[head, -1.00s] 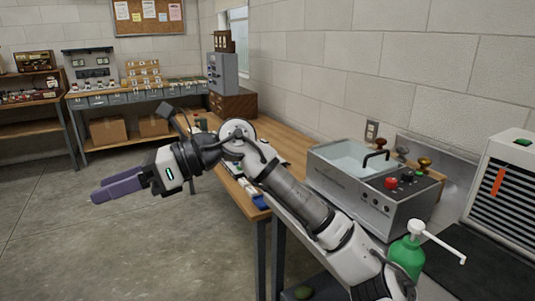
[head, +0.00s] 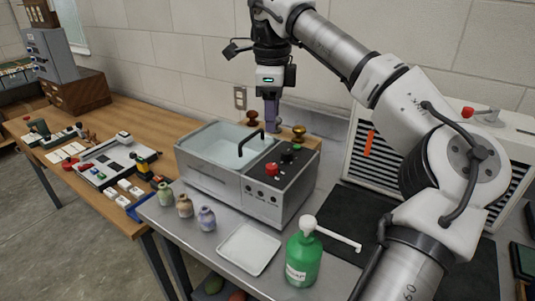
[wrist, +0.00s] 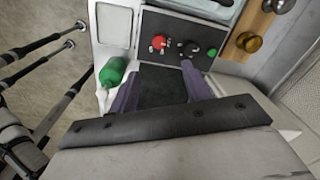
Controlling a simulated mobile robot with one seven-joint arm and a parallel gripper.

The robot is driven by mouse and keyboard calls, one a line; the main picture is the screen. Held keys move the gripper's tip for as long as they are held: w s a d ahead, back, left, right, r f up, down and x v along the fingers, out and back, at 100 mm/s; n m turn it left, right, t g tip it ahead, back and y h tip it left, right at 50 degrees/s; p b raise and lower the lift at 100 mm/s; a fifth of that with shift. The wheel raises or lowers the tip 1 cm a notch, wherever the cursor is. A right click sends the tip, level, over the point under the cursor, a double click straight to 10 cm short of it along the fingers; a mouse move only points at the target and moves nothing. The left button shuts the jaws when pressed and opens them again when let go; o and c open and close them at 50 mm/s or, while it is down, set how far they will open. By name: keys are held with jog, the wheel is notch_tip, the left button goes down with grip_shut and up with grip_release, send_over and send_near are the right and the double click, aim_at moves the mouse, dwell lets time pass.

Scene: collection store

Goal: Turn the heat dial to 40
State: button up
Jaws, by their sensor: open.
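The steel bath unit (head: 222,183) has a black control panel (head: 262,186) at its right end. The panel carries a red knob (head: 271,169), a black knob (head: 287,157) and a green button (head: 296,148). The wrist view also shows the red knob (wrist: 158,42), the black knob (wrist: 190,48) and the green button (wrist: 212,52). Markings are too small to read, so I cannot tell which knob is heat or its setting. My gripper (head: 271,127) points down above the panel, open and empty. In the wrist view its fingers (wrist: 158,85) are spread, the right tip appearing close to the black knob.
A green pump bottle (head: 303,258), a white tray (head: 249,249) and several small vases (head: 184,206) stand in front of the bath. A louvred white unit (head: 362,160) stands at right, beyond a black mat (head: 350,215).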

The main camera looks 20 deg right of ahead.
aim_at(272, 166)
jog(key=f+p, duration=0.1)
jog(key=f, duration=0.5)
jog(key=f+p, duration=0.1)
jog(key=f, duration=0.5)
jog(key=shift+w+f, duration=0.2)
jog(key=shift+f, duration=0.2)
jog(key=c, duration=1)
